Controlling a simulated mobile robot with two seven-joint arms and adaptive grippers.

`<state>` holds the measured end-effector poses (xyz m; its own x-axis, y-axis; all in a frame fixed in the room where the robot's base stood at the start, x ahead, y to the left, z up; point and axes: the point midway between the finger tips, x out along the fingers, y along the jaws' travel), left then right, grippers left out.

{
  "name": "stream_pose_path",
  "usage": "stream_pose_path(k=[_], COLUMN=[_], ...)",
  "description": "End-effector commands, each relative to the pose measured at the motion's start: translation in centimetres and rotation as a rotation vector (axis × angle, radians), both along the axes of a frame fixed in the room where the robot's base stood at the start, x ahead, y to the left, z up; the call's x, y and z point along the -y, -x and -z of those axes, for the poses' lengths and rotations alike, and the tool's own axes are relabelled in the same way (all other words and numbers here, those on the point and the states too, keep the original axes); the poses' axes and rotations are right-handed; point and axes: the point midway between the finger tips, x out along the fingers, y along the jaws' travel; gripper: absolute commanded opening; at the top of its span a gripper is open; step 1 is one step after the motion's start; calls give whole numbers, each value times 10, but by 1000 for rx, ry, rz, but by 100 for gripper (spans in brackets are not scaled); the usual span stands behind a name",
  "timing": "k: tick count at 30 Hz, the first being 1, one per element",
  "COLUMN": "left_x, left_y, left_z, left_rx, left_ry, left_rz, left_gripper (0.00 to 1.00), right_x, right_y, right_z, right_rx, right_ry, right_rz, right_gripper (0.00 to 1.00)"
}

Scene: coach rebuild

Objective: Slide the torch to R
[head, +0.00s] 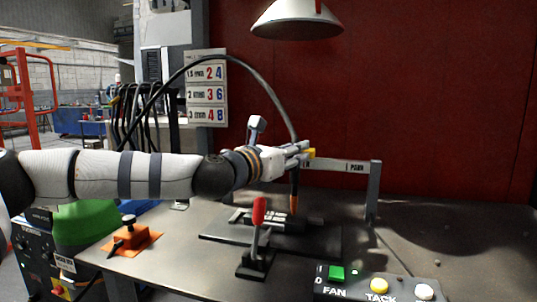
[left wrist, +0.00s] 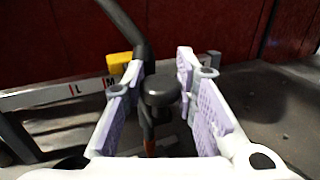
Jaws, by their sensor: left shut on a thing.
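The torch (head: 294,188) is a dark upright stick with an orange tip, hanging from a thick black cable above the bench. My left gripper (head: 303,152) is shut on it. In the left wrist view the torch's dark round body (left wrist: 160,90) stands between the two pale finger pads (left wrist: 162,100). In the left wrist view the rail shows L and M, and a yellow block (left wrist: 119,64) sits just above M. The R mark cannot be clearly made out. My right gripper is not in view.
Below the torch lies a dark fixture plate (head: 318,238) with a red-handled clamp (head: 258,212). A button panel (head: 380,290) is at the front edge. A lamp (head: 297,20) hangs above. The rail's right post (head: 373,195) stands on the bench, with mostly clear bench beyond it.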

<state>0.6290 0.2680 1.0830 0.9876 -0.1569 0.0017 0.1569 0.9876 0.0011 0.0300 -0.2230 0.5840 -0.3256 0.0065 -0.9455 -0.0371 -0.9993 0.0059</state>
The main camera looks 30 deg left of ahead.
Motion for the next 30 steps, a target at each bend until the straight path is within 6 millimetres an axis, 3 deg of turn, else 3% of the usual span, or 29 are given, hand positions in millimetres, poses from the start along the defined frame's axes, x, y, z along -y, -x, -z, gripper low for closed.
stream_pose_path(k=[3,11,12,15,25,30], left_x=[8,8,8,8,6,0], left_y=[-2,-2,-2,-2,4,43], left_z=[2,1,1,1,0,-1], left_rx=[-4,-3,-3,-3,-1,0], left_ry=[-1,1,1,1,2,5], left_rz=[1,0,0,0,-2,-1], left_gripper=[0,0,28,46,46,46], right_x=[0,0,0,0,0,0], right_y=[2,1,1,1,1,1], right_z=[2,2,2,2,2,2], right_rx=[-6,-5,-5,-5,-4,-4], right_ry=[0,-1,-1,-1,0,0], right_rz=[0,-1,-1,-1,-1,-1], right_gripper=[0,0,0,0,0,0])
